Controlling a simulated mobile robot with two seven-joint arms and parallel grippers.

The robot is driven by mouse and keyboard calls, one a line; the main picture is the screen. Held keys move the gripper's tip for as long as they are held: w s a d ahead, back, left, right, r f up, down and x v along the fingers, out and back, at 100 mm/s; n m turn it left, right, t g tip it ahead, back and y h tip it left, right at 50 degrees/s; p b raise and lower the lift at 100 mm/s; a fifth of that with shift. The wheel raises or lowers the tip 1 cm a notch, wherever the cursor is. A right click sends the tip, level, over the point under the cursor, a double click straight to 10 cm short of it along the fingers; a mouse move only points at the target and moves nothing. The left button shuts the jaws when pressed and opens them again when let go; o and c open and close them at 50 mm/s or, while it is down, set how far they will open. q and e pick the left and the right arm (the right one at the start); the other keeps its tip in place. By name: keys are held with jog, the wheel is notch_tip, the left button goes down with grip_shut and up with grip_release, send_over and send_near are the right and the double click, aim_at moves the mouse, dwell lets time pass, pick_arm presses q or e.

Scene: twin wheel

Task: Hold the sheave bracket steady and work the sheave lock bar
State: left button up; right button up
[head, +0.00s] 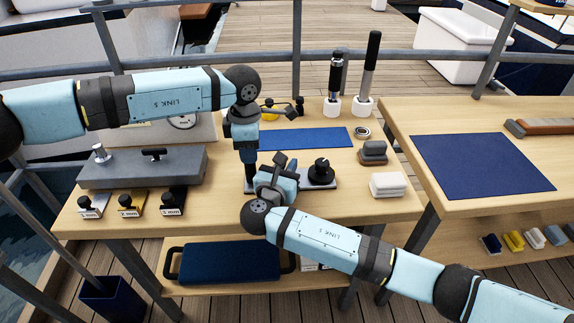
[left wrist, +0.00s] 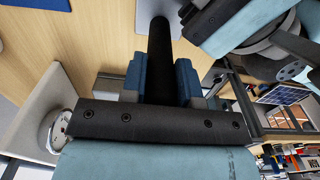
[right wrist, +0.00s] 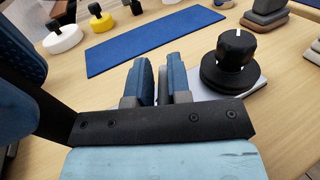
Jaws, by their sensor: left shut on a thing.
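The sheave bracket seems to be the small grey-plated fixture (head: 328,183) near the front of the left bench; a black knobbed disc (head: 320,173) stands on it. My left gripper (head: 247,158) points down at its left side. In the left wrist view, its blue fingers (left wrist: 160,78) are shut around a black round bar (left wrist: 160,38). My right gripper (head: 284,163) is low beside the fixture, left of the disc. In the right wrist view, its fingers (right wrist: 160,80) have a narrow gap; I cannot tell if they grip anything. I cannot make out the lock bar for certain.
A blue mat (head: 305,139) lies behind the fixture. A grey block (head: 142,167) and several labelled weights stand left. Grey stacked blocks (head: 373,152) and white ones (head: 389,185) stand right. Tall black-handled tools (head: 369,70) stand behind. Another bench (head: 480,120) is right.

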grip_shut()
jog(key=n+y, duration=0.1)
jog(key=y, duration=0.1)
jog(key=n+t+y, duration=0.1)
jog(key=n+y, duration=0.2)
jog(key=y, duration=0.1)
jog(key=shift+d+t, duration=0.3)
jog(key=shift+d, duration=0.05)
jog(key=shift+n+y, duration=0.8)
jog(key=shift+y, duration=0.3)
jog(key=shift+o, duration=2.4)
grip_release()
jog(key=shift+a, duration=0.1)
jog(key=shift+s, duration=0.1)
